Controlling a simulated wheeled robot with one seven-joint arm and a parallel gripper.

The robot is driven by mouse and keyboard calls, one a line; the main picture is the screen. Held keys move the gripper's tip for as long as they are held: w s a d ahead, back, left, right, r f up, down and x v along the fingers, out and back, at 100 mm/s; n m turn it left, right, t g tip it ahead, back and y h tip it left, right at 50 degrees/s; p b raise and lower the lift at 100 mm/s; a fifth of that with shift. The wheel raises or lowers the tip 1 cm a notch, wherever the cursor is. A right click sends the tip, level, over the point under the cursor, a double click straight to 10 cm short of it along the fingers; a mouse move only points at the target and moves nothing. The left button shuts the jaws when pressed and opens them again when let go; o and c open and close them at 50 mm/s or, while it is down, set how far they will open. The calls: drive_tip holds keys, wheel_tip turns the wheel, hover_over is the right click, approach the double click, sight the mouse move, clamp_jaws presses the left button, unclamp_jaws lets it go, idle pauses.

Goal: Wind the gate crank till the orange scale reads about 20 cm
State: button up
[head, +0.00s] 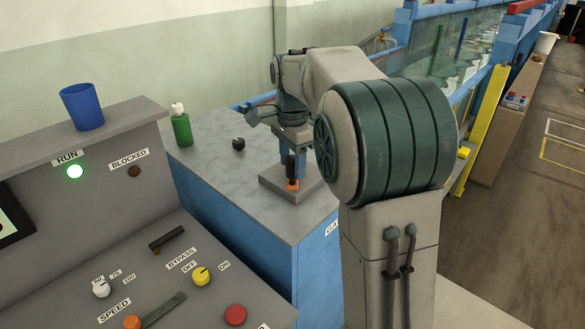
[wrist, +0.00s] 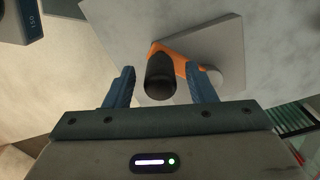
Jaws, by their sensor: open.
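The gate crank has an orange arm and a black upright handle. In the head view its handle (head: 291,166) stands over a grey base plate (head: 268,187) on the blue cabinet's top. In the wrist view the black handle (wrist: 160,82) and the orange arm (wrist: 172,50) show in front of the plate (wrist: 217,40). My gripper (wrist: 162,72) is open, with one blue-grey finger on each side of the handle and gaps visible. In the head view my gripper and arm hide part of the crank. I cannot make out the orange scale in either view.
A green bottle (head: 182,128) and a small black object (head: 238,143) stand on the cabinet top. The control console (head: 70,215), with a lit green RUN lamp (head: 75,171) and a blue cup (head: 82,107), is at left. The glass flume (head: 460,45) runs behind.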

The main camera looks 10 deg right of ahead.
drive_tip(key=shift+f, duration=1.05)
clamp_jaws()
